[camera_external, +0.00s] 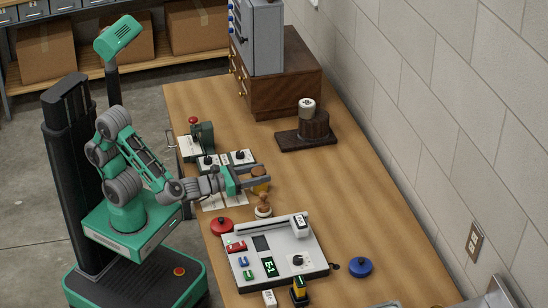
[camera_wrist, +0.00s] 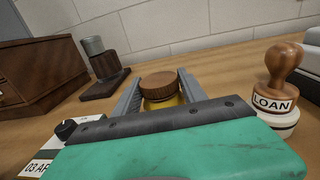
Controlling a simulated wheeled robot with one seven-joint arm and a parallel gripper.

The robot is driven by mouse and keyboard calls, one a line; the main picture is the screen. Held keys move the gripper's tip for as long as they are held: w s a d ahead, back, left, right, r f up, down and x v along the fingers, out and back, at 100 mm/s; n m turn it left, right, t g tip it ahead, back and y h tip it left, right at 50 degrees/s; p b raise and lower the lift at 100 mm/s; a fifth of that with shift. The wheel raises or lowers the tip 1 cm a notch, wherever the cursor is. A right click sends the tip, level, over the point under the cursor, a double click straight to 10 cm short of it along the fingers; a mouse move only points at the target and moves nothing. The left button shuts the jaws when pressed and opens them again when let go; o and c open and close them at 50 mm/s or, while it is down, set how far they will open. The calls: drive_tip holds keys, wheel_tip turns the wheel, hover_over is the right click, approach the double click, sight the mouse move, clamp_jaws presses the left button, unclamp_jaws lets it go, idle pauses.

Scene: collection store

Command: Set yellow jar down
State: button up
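The yellow jar (camera_external: 261,185) has a brown wooden lid, which fills the gap between my fingers in the wrist view (camera_wrist: 159,86). My gripper (camera_external: 257,177) reaches out level over the wooden table, with one finger on each side of the jar and apparently closed on it. In the wrist view my gripper (camera_wrist: 158,90) hides most of the jar's body; only a strip of yellow shows below the lid. The jar looks upright. Whether its base touches the table is hidden.
A wooden-handled LOAN stamp (camera_wrist: 283,80) stands close by on the right, also seen externally (camera_external: 263,207). A grey console (camera_external: 285,252), a red knob (camera_external: 221,226) and a blue one (camera_external: 360,267) lie nearer. A dark wooden stand (camera_external: 309,130) is farther back. The table's right middle (camera_external: 345,195) is clear.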

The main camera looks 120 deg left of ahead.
drive_tip(key=o, duration=0.3)
drive_tip(key=shift+o, duration=0.2)
drive_tip(key=shift+d+r, duration=0.1)
drive_tip(key=shift+r, duration=0.15)
drive_tip(key=p+v, duration=0.1)
drive_tip(key=v, duration=0.6)
drive_tip(key=shift+s, duration=0.2)
